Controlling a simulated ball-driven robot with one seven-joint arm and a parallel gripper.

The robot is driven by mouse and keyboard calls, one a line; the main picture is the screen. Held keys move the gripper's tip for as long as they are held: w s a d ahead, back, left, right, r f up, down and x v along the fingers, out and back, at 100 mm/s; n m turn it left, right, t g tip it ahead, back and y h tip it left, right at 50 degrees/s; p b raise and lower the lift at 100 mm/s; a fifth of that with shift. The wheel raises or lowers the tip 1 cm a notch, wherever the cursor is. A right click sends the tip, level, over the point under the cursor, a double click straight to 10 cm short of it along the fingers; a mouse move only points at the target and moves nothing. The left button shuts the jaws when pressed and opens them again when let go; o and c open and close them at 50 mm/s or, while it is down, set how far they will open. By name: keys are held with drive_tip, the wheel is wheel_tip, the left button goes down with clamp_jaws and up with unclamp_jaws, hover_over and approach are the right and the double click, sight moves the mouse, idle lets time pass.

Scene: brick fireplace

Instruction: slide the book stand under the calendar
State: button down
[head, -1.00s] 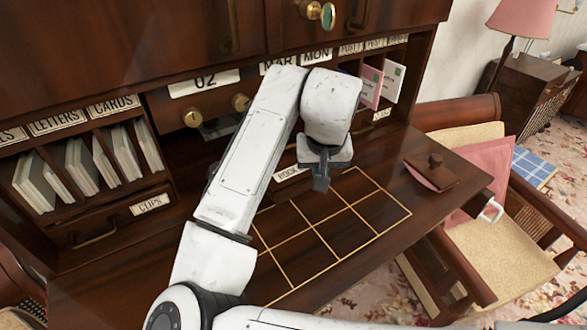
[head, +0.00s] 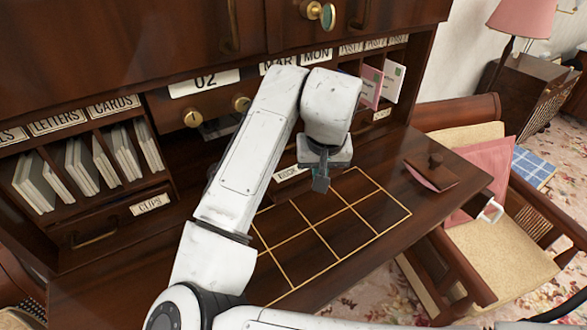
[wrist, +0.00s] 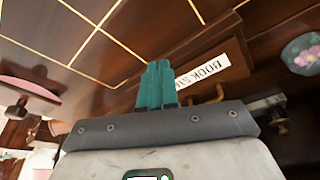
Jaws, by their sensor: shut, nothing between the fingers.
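The calendar is the row of white cards reading 02 (head: 204,82), MAR (head: 279,64) and MON (head: 316,56) on the desk's dark wood front. Below it, low behind my arm, is a white label (head: 291,174). In the wrist view this label (wrist: 202,72) reads "BOOK S…", its end hidden by a finger. A brass handle (wrist: 208,96) is beside it. The book stand's body is largely hidden by my arm. My gripper (head: 320,184) is shut and empty in front of the label, over the desk top. Its teal fingers (wrist: 156,86) are together; contact cannot be told.
The gold-lined desk top (head: 345,235) is clear. A dark wooden blotter (head: 432,172) lies at its right. Letter slots (head: 85,165) are at left, and pink cards (head: 370,87) stand at right. A chair (head: 500,240) is close to the right edge.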

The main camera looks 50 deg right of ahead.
sight(305, 176)
drive_tip(key=shift+f+b, duration=1.3)
drive_tip(key=shift+f, duration=0.85)
drive_tip(key=shift+w+d+p, duration=0.25)
drive_tip(key=shift+w+d, duration=0.15)
drive_tip(key=shift+w, duration=0.95)
drive_tip(key=shift+w+d+p, duration=0.2)
drive_tip(key=shift+w+d, duration=0.15)
drive_tip(key=shift+w, duration=0.95)
drive_tip(key=shift+w+d+p, duration=0.25)
drive_tip(key=shift+w+d, duration=0.15)
drive_tip(key=shift+w, duration=0.95)
drive_tip(key=shift+s, duration=0.15)
drive_tip(key=shift+s+a+p, duration=0.25)
drive_tip(key=shift+s+p, duration=0.1)
drive_tip(key=shift+s, duration=0.45)
drive_tip(key=shift+s+a+p, duration=0.25)
drive_tip(key=shift+s+p, duration=0.05)
drive_tip(key=shift+s, duration=0.5)
drive_tip(key=shift+r, duration=0.15)
